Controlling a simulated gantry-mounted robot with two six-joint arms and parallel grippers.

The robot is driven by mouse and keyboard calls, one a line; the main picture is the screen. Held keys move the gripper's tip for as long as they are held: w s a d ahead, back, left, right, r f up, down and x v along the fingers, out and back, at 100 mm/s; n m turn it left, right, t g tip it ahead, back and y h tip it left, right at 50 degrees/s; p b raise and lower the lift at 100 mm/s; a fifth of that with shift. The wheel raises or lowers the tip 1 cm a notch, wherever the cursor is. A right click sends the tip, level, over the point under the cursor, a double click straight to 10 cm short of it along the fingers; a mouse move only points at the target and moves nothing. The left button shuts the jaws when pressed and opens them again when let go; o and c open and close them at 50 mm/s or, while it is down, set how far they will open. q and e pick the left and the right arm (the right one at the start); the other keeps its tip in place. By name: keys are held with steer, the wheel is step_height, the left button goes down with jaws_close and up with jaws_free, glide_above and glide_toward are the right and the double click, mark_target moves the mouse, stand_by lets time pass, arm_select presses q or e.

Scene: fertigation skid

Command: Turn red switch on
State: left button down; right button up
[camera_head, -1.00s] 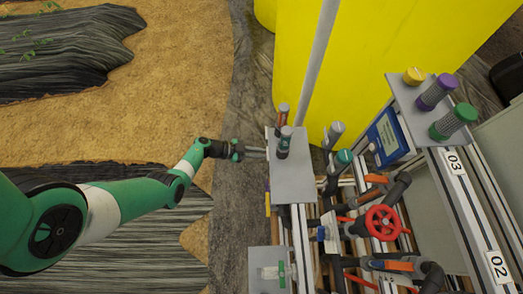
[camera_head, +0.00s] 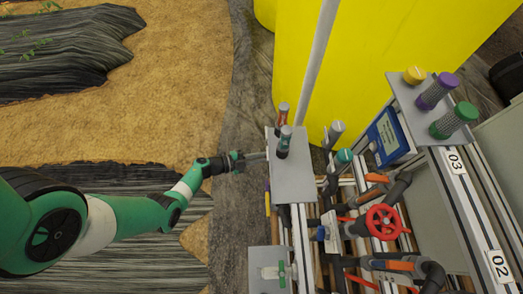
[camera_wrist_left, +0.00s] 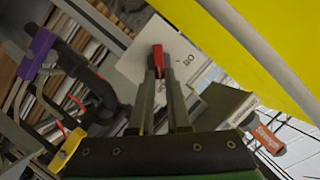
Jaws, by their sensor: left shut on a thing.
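The red switch (camera_wrist_left: 157,60) shows in the left wrist view, in front of a pale panel (camera_wrist_left: 190,65) with dark lettering. My left gripper (camera_wrist_left: 160,75) is shut on the red switch, with one finger on each side of it. In the head view my left gripper (camera_head: 257,156) reaches in from the left to the left edge of the grey plate (camera_head: 293,182). The red switch is hidden in the head view. My right gripper is not in view.
A large yellow tank (camera_head: 365,55) stands behind. Open ground lies left of the skid.

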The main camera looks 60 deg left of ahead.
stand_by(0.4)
arm_select(q)
steer(key=c, duration=0.9)
jaws_free()
steer(key=p+v, duration=0.5)
steer(key=v, duration=0.6)
steer(key=shift+s, duration=0.4)
